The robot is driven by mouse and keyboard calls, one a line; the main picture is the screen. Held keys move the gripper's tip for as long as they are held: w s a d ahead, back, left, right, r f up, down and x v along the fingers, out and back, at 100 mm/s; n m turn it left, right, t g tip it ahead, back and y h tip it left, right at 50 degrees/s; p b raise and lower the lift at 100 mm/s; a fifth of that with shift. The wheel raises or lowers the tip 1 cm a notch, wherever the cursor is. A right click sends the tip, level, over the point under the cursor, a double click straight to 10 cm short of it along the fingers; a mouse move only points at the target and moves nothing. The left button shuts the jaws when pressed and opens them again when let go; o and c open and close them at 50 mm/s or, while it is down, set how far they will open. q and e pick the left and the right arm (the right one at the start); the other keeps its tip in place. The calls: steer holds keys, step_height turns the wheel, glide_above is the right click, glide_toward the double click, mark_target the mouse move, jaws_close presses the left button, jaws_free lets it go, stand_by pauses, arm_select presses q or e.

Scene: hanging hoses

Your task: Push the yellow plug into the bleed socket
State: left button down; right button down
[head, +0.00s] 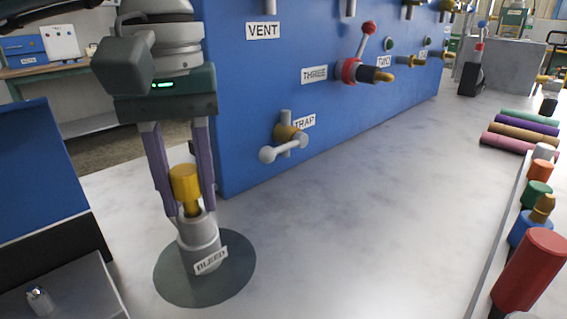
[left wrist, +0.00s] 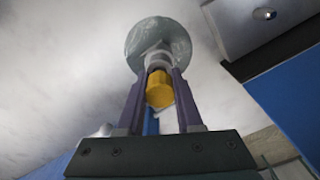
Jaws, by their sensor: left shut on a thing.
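The yellow plug (head: 185,181) is upright between the two purple fingers of my left gripper (head: 188,207), which is shut on it. The plug's narrower brass lower end meets the top of the grey bleed socket (head: 200,244), in line with it; how deep it sits I cannot tell. The socket carries a BLEED label and stands on a dark round base on the table. In the left wrist view the yellow plug (left wrist: 160,90) shows between the fingers, with the pale socket (left wrist: 158,59) just beyond. My right gripper is not in view.
A blue panel (head: 255,130) stands close behind, with a TRAP valve (head: 285,137) and a red-knobbed lever (head: 363,60) jutting out. Coloured cylinders (head: 520,135) and a rack of coloured plugs (head: 530,270) lie at the right. The middle of the table (head: 370,220) is clear.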

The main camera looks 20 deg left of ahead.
arm_select(q)
steer(key=shift+r, duration=0.2)
steer(key=shift+r, duration=0.3)
steer(key=shift+b, duration=0.35)
stand_by(1.6)
steer(key=shift+f+b, duration=0.5)
steer(key=shift+f, duration=0.05)
steer(key=shift+r, duration=0.1)
steer(key=shift+r+p, duration=0.3)
steer(key=shift+r, duration=0.15)
steer(key=shift+b, duration=0.5)
stand_by(1.5)
